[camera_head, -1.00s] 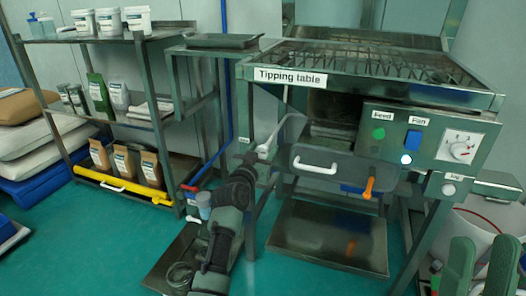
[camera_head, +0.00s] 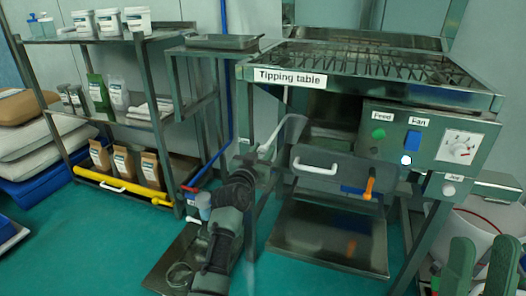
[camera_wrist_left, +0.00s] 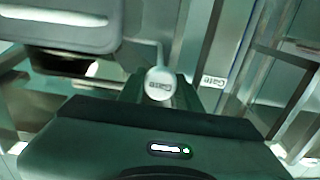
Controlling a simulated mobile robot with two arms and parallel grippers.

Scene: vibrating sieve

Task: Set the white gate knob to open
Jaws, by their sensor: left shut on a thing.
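The white gate knob (camera_wrist_left: 160,84) is round, with a small dark mark on its face, in the middle of the left wrist view. The fingers of my left gripper (camera_wrist_left: 160,95) are shut on it, one on each side. A "Gate" label (camera_wrist_left: 213,82) is just right of the knob. In the head view my left gripper (camera_head: 257,157) is at the left front leg of the tipping table, and mostly hides the knob. Two green fingers of my right gripper (camera_head: 479,264) stand apart and empty at the lower right.
The tipping table (camera_head: 365,75) has a drawer with a white handle (camera_head: 315,168), an orange handle (camera_head: 369,188) and a control panel (camera_head: 430,138). A shelf rack (camera_head: 140,80) stands at the left. A white bucket (camera_head: 485,225) is near my right gripper.

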